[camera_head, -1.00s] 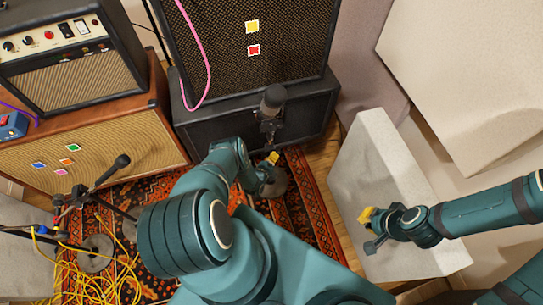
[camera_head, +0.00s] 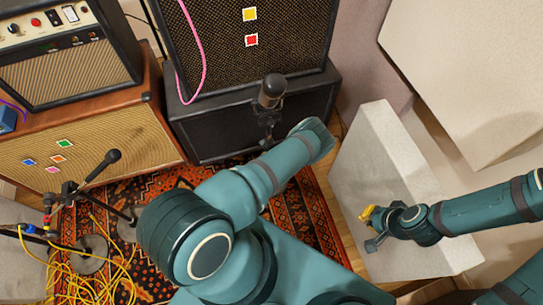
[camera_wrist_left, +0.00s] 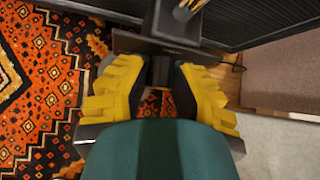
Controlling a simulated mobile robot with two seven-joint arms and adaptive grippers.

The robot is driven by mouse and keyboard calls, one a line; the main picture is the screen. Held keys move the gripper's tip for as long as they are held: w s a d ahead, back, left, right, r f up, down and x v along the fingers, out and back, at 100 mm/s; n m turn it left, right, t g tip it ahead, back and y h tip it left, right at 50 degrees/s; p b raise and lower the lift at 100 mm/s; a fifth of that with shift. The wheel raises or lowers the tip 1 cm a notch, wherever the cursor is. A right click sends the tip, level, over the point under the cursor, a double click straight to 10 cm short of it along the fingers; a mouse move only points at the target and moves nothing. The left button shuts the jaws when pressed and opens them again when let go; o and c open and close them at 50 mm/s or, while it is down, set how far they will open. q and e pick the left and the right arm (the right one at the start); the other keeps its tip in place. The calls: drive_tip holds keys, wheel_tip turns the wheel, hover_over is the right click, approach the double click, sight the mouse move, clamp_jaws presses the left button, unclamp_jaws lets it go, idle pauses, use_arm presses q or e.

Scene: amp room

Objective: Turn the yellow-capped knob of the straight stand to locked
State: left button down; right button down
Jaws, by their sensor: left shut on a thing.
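The straight stand (camera_head: 266,130) is upright in front of the dark cabinet and carries a dark microphone (camera_head: 272,90). In the head view my left forearm covers its lower part and my left gripper. In the left wrist view the yellow fingers of my left gripper (camera_wrist_left: 160,68) are on either side of a dark upright part of the stand (camera_wrist_left: 162,72), shut on it. I cannot make out the yellow-capped knob or its setting. A small yellowish part (camera_wrist_left: 187,9) shows at the top edge. My right gripper (camera_head: 367,214) is at the pale panel, far from the stand; its opening is unclear.
A boom stand with a microphone (camera_head: 113,156) and tangled yellow cable (camera_head: 95,280) are at the left. Amplifiers (camera_head: 70,75) and a speaker cabinet (camera_head: 250,70) line the back. A pale panel (camera_head: 375,150) stands at the right. Patterned rug (camera_head: 310,215) covers the floor.

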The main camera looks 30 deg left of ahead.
use_arm(q)
drive_tip(key=shift+w+d+m+g+y, duration=0.15)
drive_tip(key=shift+m+g+y, duration=0.35)
drive_tip(key=shift+g, duration=0.3)
drive_tip(key=c, duration=0.8)
unclamp_jaws()
drive_tip(key=shift+o, duration=0.2)
drive_tip(key=v, duration=1.2)
drive_tip(key=shift+d, duration=0.1)
